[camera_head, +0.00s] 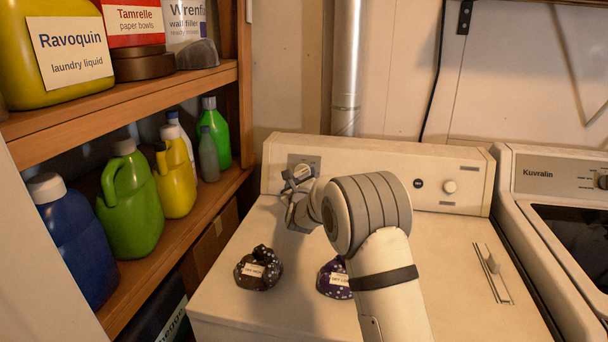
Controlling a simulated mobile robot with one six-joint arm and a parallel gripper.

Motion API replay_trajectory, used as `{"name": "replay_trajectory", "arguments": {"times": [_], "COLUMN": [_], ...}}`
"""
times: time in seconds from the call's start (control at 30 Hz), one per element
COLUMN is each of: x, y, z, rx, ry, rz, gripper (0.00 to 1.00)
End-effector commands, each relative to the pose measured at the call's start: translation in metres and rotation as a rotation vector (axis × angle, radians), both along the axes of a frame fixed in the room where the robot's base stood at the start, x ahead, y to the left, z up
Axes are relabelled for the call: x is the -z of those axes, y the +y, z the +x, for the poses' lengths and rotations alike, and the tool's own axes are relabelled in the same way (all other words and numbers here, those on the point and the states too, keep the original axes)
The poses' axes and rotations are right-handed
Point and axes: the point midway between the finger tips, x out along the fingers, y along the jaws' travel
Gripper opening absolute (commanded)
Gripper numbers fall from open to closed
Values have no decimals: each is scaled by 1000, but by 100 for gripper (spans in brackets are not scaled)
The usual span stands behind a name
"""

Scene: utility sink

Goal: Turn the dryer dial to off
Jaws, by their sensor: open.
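The left machine (380,160) is cream, with a raised back panel. A large dial (303,169) sits on a dark plate at the left of that panel. A smaller round knob (450,187) is at the panel's right. My gripper (291,188) is open, at the end of my arm, right in front of and just below the large dial. The gripper partly covers the dial's lower side. I cannot tell whether the fingers touch the dial. The dial's markings are too small to read.
Two dark spotted bundles with labels, one brown (258,270) and one purple (333,280), lie on the machine top. A second machine (547,172) marked Kuvralin stands at right. Wooden shelves (190,88) with bottles stand close at left. A metal pipe (346,70) runs behind.

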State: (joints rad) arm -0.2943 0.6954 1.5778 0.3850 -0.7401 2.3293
Motion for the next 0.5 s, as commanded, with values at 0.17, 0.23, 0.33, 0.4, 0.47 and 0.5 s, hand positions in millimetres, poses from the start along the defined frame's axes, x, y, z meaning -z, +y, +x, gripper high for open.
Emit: {"name": "replay_trajectory", "arguments": {"times": [0.17,0.23,0.33,0.4,0.47,0.5], "x": [-1,0,0,0,0,0], "y": [-2,-2,-3,-3,-3,-3], "z": [22,27,31,32,32,32], "rx": [4,4,4,4,4,4], "ry": [0,0,0,0,0,0], "rz": [-1,-1,-1,-1,-1,-1], "gripper": [70,70,70,70,70,70]}}
